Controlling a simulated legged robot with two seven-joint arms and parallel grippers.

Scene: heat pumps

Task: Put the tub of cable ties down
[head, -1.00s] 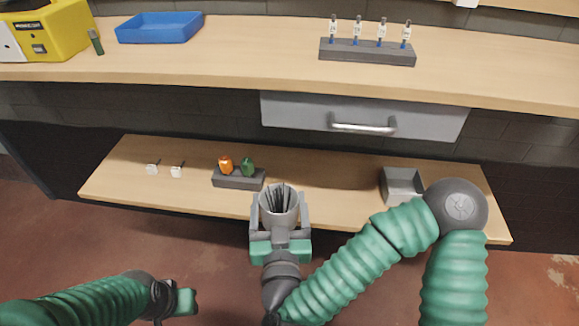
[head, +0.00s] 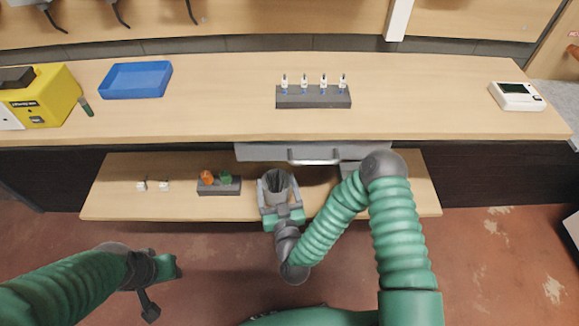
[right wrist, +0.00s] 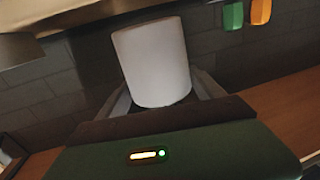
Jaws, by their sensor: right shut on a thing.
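The tub of cable ties (head: 277,193) is a light grey cup with dark ties standing up in it. My right gripper (head: 278,187) is shut on it, one finger on each side, in front of the drawer and over the lower shelf (head: 330,203) as seen from the head. In the right wrist view the tub (right wrist: 152,62) looks white and plain, between the fingers. Whether its base touches the shelf cannot be told. My left gripper (head: 165,285) hangs at the lower left over the floor; its jaws are not clear.
On the shelf, a dark block (head: 219,187) with an orange and a green item stands left of the tub, near white cubes (head: 152,185). A grey bin (head: 350,168) is partly hidden by my right arm. The worktop (head: 220,105) overhangs behind, above the drawer (head: 262,152).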

